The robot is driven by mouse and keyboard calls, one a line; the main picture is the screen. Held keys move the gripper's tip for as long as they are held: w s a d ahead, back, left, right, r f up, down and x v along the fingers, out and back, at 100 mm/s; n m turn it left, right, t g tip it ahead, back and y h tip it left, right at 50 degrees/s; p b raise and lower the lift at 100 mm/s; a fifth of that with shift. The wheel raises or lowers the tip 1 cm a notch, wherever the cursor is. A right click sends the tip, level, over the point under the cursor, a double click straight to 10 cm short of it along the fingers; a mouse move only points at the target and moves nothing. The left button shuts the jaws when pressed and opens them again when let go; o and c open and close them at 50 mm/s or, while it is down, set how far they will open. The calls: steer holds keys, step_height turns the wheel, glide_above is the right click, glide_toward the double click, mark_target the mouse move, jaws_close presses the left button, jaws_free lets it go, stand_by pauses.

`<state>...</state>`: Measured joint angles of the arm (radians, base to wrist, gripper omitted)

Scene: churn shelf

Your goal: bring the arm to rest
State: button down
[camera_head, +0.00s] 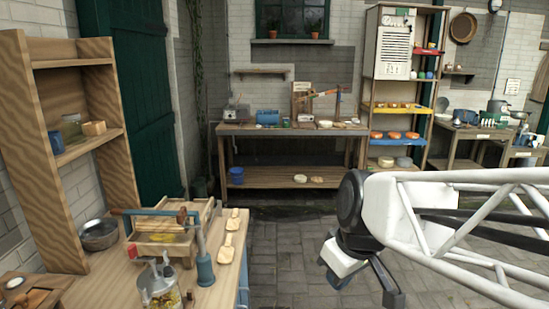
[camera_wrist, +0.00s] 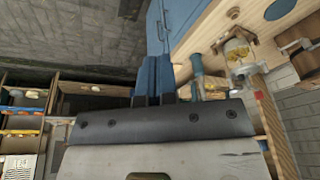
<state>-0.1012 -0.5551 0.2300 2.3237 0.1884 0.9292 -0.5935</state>
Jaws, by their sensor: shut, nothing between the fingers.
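My arm is a white lattice arm that comes in from the right of the head view. My gripper (camera_head: 366,280) hangs at its end over the paved floor, to the right of the near wooden bench (camera_head: 110,285) and apart from it. In the wrist view my gripper (camera_wrist: 154,80) shows two blue fingers close together with nothing between them.
The bench carries a wooden frame (camera_head: 170,228), a glass jar (camera_head: 160,285), a metal bowl (camera_head: 99,234) and a wooden shelf (camera_head: 20,120). A back table (camera_head: 280,132) and a tall shelf (camera_head: 375,95) stand by the far wall. The paved floor (camera_head: 290,240) between is clear.

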steer(key=s+d+f+m+h, duration=0.2)
steer(key=s+d+m, duration=0.5)
steer(key=s, duration=0.1)
steer(key=shift+s+f, duration=0.15)
steer(key=shift+s, duration=0.2)
